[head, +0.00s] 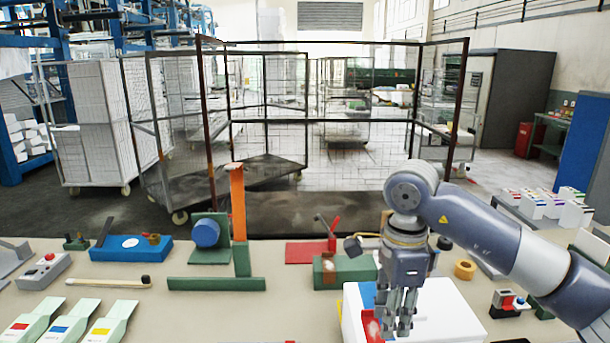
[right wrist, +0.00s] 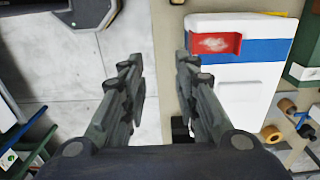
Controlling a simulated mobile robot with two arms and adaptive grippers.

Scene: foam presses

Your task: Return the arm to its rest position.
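My right arm (head: 480,235) reaches in from the right in the head view, its forearm bent down at the wrist. My right gripper (head: 395,322) points down in front of the white box (head: 440,312), which carries a blue strip and a red part. In the right wrist view my gripper (right wrist: 161,68) has its two fingers apart with nothing between them. The white box (right wrist: 240,105), its blue strip (right wrist: 265,50) and the red part (right wrist: 213,42) lie right of the fingers there. My left gripper is not in view.
On the table stand a green press with a blue cylinder (head: 206,233), a tall orange bar (head: 238,202), a red-based press (head: 305,252), a green block (head: 345,271), a tan roll (head: 464,269) and a small red-and-black device (head: 508,303). Wire cages (head: 330,120) stand behind.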

